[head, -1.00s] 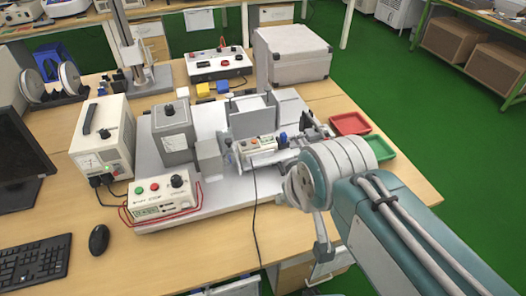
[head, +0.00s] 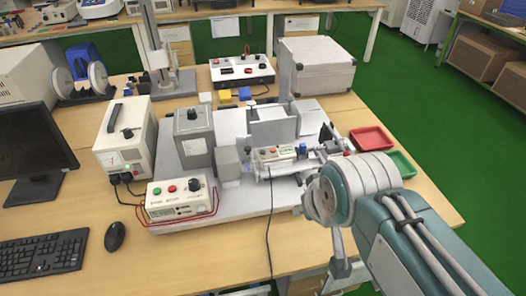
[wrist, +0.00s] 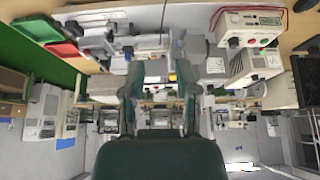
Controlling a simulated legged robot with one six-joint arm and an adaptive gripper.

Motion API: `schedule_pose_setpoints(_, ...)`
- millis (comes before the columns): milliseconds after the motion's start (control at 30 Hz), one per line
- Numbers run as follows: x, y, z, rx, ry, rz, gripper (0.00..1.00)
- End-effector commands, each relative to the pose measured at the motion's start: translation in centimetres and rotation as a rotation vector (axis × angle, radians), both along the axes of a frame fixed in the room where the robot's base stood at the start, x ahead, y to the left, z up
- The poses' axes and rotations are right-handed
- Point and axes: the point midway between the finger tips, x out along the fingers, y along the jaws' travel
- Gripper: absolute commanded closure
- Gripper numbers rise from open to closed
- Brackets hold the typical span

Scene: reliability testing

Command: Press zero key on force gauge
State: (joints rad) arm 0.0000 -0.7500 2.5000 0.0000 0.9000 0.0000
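The force gauge (head: 274,154), a small pale box with an orange-red button and a little display, sits on the test rig (head: 238,196) in the head view. Its separate keys are too small to read, so I cannot tell which is zero. My gripper (wrist: 159,72) shows in the wrist view with its two dark fingers spread apart and nothing between them. In the head view my arm reaches in from the lower right, ending to the right of and nearer than the gauge. The fingers are not clear there. I cannot clearly pick out the gauge in the wrist view.
A control box (head: 180,200) with red and green buttons stands at the rig's front left. Red (head: 372,139) and green (head: 401,164) trays lie to the right. A black cable (head: 268,235) runs from the gauge over the table front.

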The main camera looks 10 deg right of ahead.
Motion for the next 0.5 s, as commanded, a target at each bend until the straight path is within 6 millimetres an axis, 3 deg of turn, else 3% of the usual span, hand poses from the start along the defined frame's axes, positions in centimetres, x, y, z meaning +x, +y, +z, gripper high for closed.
schedule_pose_setpoints(100, 0.0, 0.0, 0.0, 0.0, 0.0, 0.0, 0.6)
schedule_pose_setpoints(133, 0.0, 0.0, 0.0, 0.0, 0.0, 0.0, 0.64)
schedule_pose_setpoints(200, 0.0, 0.0, 0.0, 0.0, 0.0, 0.0, 0.96)
schedule_pose_setpoints(233, 0.0, 0.0, 0.0, 0.0, 0.0, 0.0, 1.0)
schedule_pose_setpoints(500, 0.0, 0.0, 0.0, 0.0, 0.0, 0.0, 1.0)
